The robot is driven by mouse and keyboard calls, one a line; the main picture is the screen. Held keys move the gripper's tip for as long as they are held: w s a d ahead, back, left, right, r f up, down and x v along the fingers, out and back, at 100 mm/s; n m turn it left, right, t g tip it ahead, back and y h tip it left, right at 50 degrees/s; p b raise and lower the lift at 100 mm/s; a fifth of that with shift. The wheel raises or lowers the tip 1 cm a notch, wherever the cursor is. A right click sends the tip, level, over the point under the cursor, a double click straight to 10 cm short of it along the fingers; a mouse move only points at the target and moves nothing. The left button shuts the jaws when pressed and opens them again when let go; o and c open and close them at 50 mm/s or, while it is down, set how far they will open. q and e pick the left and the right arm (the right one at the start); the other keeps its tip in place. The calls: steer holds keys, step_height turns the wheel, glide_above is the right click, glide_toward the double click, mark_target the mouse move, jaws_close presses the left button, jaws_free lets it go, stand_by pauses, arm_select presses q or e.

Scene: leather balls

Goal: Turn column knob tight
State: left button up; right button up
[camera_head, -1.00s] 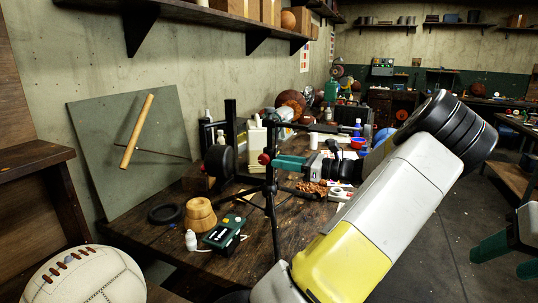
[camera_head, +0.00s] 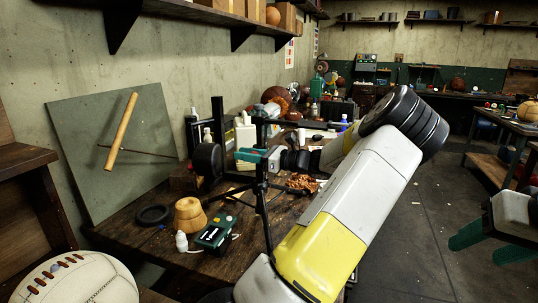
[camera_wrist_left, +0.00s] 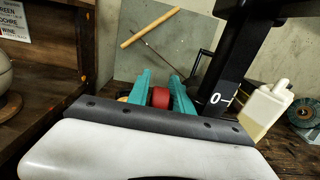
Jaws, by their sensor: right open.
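The red knob (camera_wrist_left: 160,97) lies between the teal fingers of my left gripper (camera_wrist_left: 161,86) in the left wrist view. One finger is on each side, close to the knob; whether they press on it cannot be told. The black column (camera_wrist_left: 230,68) with a white 0 mark rises just to the right of the fingers. In the head view my left gripper (camera_head: 251,156) crosses the upper part of a black tripod stand (camera_head: 262,205), and the knob is hidden there. My right gripper (camera_head: 492,240) is open and empty at the right, away from the bench.
A cream bottle (camera_head: 245,135) stands behind the stand. A white laced ball (camera_head: 80,280) is at the front left.

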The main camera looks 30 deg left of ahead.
arm_select(q)
jaws_close()
stand_by(0.3)
steer(key=shift+d+r+g+y, duration=0.15)
steer(key=shift+r+y, duration=0.1)
steer(key=shift+y, duration=0.9)
steer(key=shift+d+r+g+y, duration=0.15)
steer(key=shift+r+y, duration=0.15)
steer(key=shift+y, duration=0.8)
steer(key=shift+d+r+g+y, duration=0.15)
steer(key=shift+r+y, duration=0.1)
steer(key=shift+y, duration=0.9)
jaws_free()
